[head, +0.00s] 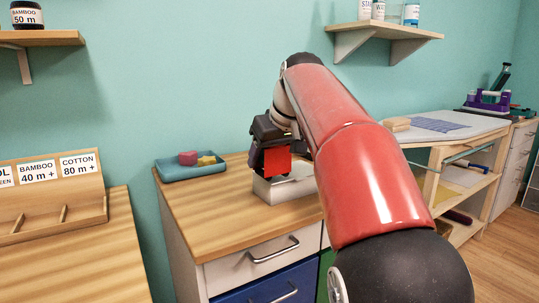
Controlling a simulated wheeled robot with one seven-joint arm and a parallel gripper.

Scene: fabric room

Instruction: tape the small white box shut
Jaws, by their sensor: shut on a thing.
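The small white box (285,187) stands on the wooden top of the drawer cabinet, and my arm hides its right part. My gripper (268,152) is dark and points down just above the box's left part. It is shut on a red thing (277,162), which may be the tape tool; its shape is mostly hidden. I cannot tell whether the red thing touches the box lid. No strip of tape can be made out on the box.
A blue tray (190,172) with a pink and a yellow piece lies at the back left of the cabinet top (215,212). The wood in front of the box is clear. A labelled wooden rack (50,200) stands left. A white-topped table (435,130) stands right.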

